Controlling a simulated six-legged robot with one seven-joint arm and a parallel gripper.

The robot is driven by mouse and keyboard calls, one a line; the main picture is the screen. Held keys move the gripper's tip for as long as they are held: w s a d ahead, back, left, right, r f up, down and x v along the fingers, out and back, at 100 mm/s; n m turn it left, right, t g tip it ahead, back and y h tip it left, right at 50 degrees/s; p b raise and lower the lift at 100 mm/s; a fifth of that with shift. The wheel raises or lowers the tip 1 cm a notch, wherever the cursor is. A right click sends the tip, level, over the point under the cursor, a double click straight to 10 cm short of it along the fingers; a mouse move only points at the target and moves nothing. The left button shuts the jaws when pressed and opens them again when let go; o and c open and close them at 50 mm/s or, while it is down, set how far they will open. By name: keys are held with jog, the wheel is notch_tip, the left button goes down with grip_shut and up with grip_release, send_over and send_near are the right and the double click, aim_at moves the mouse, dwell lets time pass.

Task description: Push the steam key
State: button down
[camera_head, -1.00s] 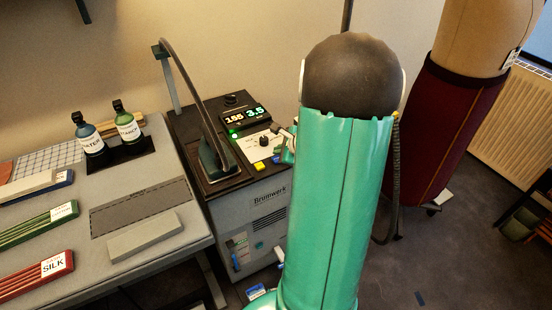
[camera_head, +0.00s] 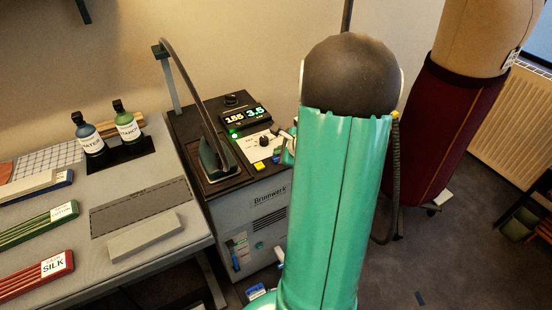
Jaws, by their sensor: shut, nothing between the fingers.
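The steam station (camera_head: 240,205) is a grey box with a black top, standing to the right of the ironing table. Its white control panel (camera_head: 252,149) carries a dark knob (camera_head: 264,141), a yellow key (camera_head: 259,166) and a small blue key (camera_head: 276,160). The lettering is too small to read, so I cannot tell which key is the steam key.
The display (camera_head: 245,116) reads 155 and 3.5. An iron (camera_head: 217,158) rests on the station's left with its cord arching above. Two bottles (camera_head: 127,128) stand on the grey table (camera_head: 100,265). A dress form (camera_head: 440,130) stands close on the right of my arm.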

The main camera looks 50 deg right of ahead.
jog(key=shift+f, duration=0.7)
dwell(0.6)
jog(key=shift+r, duration=0.95)
notch_tip(320, 180, up, 6)
dwell(0.5)
